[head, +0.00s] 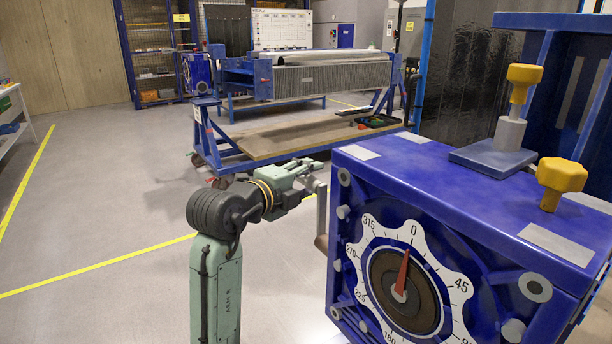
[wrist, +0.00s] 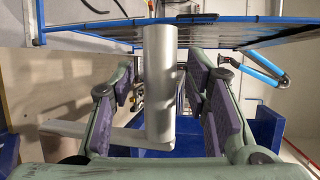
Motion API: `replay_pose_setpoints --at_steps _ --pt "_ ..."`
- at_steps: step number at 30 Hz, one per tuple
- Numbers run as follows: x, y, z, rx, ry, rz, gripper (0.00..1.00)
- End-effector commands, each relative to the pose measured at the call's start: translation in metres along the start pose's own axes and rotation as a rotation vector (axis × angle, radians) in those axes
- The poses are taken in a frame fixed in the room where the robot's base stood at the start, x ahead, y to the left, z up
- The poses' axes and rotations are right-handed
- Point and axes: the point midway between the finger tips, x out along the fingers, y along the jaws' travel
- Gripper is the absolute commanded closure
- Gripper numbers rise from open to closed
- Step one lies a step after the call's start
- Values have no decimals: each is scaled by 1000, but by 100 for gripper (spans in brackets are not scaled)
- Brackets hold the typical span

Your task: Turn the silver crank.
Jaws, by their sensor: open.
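The red pointer (head: 403,272) on the box's dial stands close to 0. My gripper (head: 311,174) is at the crank's upper part. In the wrist view, a silver cylinder of the crank (wrist: 160,85) stands between my open fingers, with a flat bar running left from its lower end. The purple pads flank the cylinder with gaps showing on both sides. Contact deeper between the fingers cannot be told.
Two yellow knobs (head: 562,178) stand on top of the box. A blue cart with a wooden deck (head: 305,137) stands behind my arm. The floor (head: 100,210) to the left is clear, marked with yellow lines.

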Motion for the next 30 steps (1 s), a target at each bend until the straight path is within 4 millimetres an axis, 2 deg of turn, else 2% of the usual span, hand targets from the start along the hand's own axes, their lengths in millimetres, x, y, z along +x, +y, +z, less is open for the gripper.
replay_pose_setpoints --at_steps 9,27,30 --pt "3 0 0 0 -1 0 58" --pt "2 0 0 -1 -1 0 98" --pt "2 0 0 -1 -1 0 100"
